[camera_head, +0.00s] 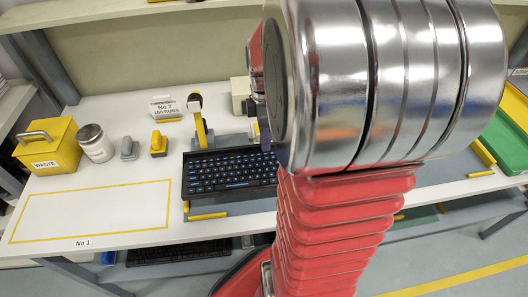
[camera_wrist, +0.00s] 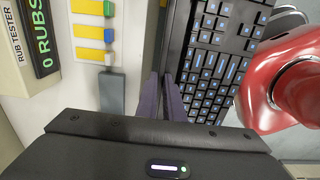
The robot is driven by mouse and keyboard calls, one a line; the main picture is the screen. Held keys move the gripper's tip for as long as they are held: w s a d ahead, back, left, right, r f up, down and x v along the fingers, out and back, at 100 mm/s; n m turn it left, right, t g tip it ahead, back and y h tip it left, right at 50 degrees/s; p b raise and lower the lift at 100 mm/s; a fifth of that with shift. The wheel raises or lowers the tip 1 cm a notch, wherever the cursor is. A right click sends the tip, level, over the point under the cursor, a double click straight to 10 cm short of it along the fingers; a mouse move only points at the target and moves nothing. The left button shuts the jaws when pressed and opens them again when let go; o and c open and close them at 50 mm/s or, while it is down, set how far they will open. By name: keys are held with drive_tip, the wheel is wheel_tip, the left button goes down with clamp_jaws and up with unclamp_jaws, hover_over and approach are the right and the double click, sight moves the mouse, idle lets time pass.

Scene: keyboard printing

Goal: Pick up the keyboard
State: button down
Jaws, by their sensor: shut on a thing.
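The black keyboard (camera_head: 228,173) with blue-lit keys is at the middle of the white bench in the head view. Its right end is hidden behind my arm. In the wrist view the keyboard (camera_wrist: 213,62) fills the upper right, partly covered by a red arm part. My gripper (camera_wrist: 168,92) has its dark purple fingers at the keyboard's edge and is shut on it. In the head view only a sliver of the gripper shows beside my arm. I cannot tell whether the keyboard is lifted clear of its support.
A yellow-framed empty area (camera_head: 95,215) marked No 1 lies left of the keyboard. A yellow waste box (camera_head: 48,146) and a jar (camera_head: 95,143) stand behind it. A green tray (camera_head: 505,140) is far right.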

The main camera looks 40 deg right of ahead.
wheel_tip(320, 180, up, 10)
idle(0.3)
idle(0.3)
drive_tip(key=c, duration=2.4)
unclamp_jaws()
clamp_jaws()
